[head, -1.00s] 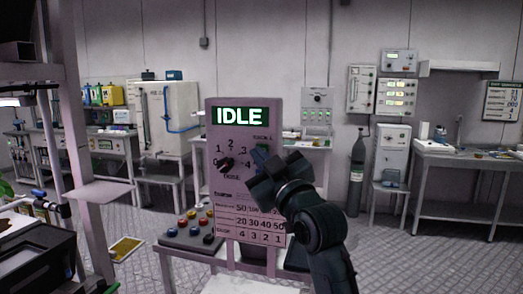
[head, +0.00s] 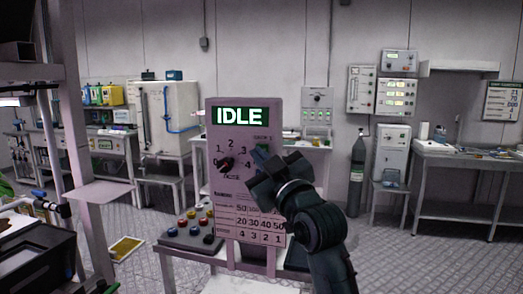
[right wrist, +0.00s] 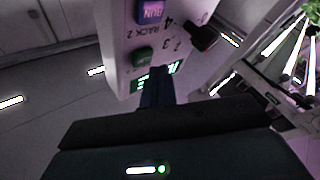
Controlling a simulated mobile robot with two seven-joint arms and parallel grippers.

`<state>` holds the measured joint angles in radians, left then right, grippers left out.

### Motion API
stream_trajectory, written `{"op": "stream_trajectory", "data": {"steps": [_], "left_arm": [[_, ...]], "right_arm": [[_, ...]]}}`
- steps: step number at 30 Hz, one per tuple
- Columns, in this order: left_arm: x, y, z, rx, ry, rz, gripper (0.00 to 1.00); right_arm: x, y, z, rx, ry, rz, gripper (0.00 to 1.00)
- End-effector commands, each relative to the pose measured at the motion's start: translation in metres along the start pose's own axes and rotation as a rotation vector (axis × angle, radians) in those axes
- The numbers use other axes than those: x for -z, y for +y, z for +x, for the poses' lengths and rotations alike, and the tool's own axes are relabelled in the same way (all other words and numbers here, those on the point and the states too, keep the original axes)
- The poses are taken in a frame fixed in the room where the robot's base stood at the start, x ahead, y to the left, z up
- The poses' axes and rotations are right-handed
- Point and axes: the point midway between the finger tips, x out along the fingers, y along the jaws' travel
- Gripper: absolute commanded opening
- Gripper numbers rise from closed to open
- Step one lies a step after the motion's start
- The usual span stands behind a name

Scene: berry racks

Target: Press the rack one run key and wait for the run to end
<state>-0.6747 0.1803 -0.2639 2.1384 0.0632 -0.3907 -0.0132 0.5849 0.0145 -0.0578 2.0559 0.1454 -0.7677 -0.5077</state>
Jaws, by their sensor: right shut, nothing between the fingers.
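The grey control panel (head: 228,190) stands upright in the middle of the head view. Its green display (head: 240,116) reads IDLE. The right wrist view shows the panel upside down, with a green key (right wrist: 143,57) near the display and a blue key (right wrist: 151,11) marked RUN. A RACK 2 label lies between these keys. A RACK 1 label (head: 262,138) shows small in the head view. My right gripper (head: 258,154) is shut and empty, its tips in front of the panel near the green key. I cannot tell whether they touch. My left gripper is out of view.
A black dose knob (head: 227,164) sits on the panel beside the keys. A box with coloured buttons (head: 188,236) stands at the panel's lower left. A grey post (head: 88,240) rises at the left. The floor at right is open.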

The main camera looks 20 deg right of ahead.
Motion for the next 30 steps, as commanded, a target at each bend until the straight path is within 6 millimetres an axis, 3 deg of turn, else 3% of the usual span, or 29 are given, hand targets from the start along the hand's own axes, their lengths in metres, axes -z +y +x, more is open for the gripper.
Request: {"op": "stream_trajectory", "data": {"steps": [30], "left_arm": [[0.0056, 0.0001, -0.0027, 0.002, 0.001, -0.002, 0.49]], "right_arm": [[-0.0053, 0.0054, 0.0075, 0.000, -0.001, 0.000, 0.00]]}}
